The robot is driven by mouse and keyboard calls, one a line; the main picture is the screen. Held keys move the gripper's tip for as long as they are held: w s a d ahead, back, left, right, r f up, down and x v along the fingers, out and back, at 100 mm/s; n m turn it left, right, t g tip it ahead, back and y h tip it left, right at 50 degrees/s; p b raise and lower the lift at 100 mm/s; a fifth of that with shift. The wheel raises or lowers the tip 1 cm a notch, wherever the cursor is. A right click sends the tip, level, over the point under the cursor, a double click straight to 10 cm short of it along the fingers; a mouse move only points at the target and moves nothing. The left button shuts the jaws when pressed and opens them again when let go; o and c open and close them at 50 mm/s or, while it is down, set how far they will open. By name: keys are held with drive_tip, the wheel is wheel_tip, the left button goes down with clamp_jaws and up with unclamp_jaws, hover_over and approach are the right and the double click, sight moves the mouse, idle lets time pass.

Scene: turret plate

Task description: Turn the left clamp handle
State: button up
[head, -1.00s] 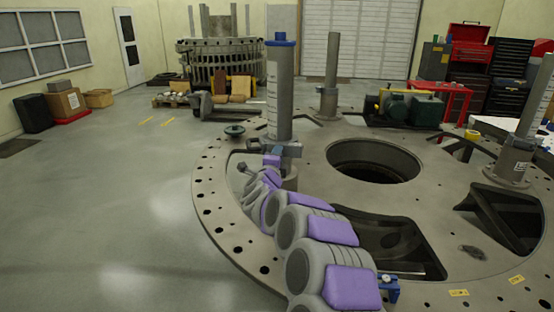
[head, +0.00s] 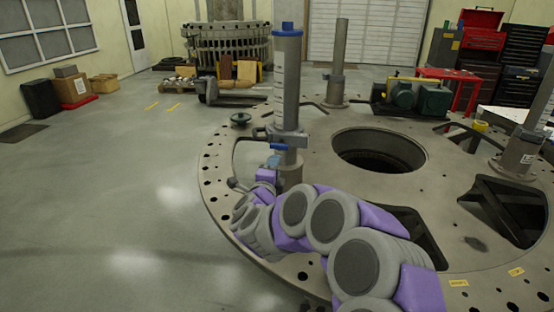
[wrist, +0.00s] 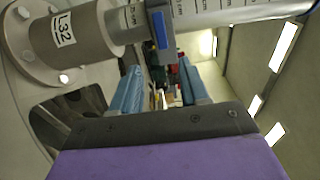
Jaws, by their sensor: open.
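The left post (head: 287,85) stands upright on the round plate, with a blue cap on top and a grey clamp (head: 290,137) around it. The clamp's blue handle (head: 279,147) is on the near side. In the wrist view the handle (wrist: 160,30) shows as a blue bar on the clamp, at the top centre. My gripper (head: 273,161) is just below the handle in the head view. In the wrist view its light blue fingers (wrist: 159,72) are apart and empty, with the handle beyond and roughly between them. Contact with the handle cannot be told.
The round plate (head: 222,200) has a large central hole (head: 378,150) and several cutouts. A second post (head: 340,65) stands behind, and another (head: 522,145) is at right. The floor at left is clear.

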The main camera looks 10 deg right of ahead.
drive_tip(key=v, duration=0.4)
drive_tip(key=shift+s+a+f, duration=0.1)
drive_tip(key=shift+s, duration=0.05)
drive_tip(key=s+a+r+n+g+y, duration=0.3)
drive_tip(key=s+a+n+y, duration=0.4)
drive_tip(key=a+n+y, duration=0.45)
drive_tip(key=s+d+f+n+g, duration=0.1)
drive_tip(key=s+f+n+g, duration=0.15)
drive_tip(key=s, duration=0.45)
drive_tip(key=s+d+f+n+g, duration=0.1)
drive_tip(key=s+f+n+g, duration=0.1)
drive_tip(key=s+n+g, duration=0.3)
drive_tip(key=s+d+f+n+g+h, duration=0.1)
drive_tip(key=s+d, duration=0.4)
drive_tip(key=s, duration=0.5)
drive_tip(key=s+d+f+n+g+h, duration=0.1)
drive_tip(key=s+d+g, duration=0.3)
drive_tip(key=s, duration=0.6)
drive_tip(key=s+d+f+n+g+h, duration=0.1)
drive_tip(key=s+d, duration=0.4)
drive_tip(key=s, duration=0.5)
wheel_tip(320, 180, down, 2)
drive_tip(key=shift+d+f+n+g+h, duration=0.15)
drive_tip(key=shift+d+n+g+h, duration=0.2)
drive_tip(key=shift+g+h, duration=0.55)
